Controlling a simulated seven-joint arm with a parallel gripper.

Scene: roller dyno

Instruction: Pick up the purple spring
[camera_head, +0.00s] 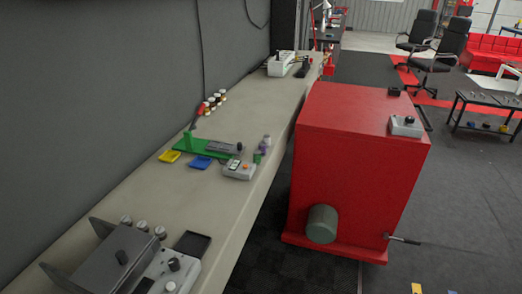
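A small purple piece (263,148), probably the purple spring, stands near the right edge of the long beige bench. It is too small to make out coils. A pale lilac-grey piece (267,139) stands just behind it and a small green piece (257,157) just in front. A grey box with buttons (239,170) lies on the bench to the front left of them. My gripper is not in view, and no part of my arm can be made out.
The bench (170,211) holds a green fixture (200,148), yellow (170,156) and blue (201,163) trays, and a dark machine (115,262) at the near end. A red cabinet (352,150) stands close to its right. The bench beyond the purple piece is largely clear.

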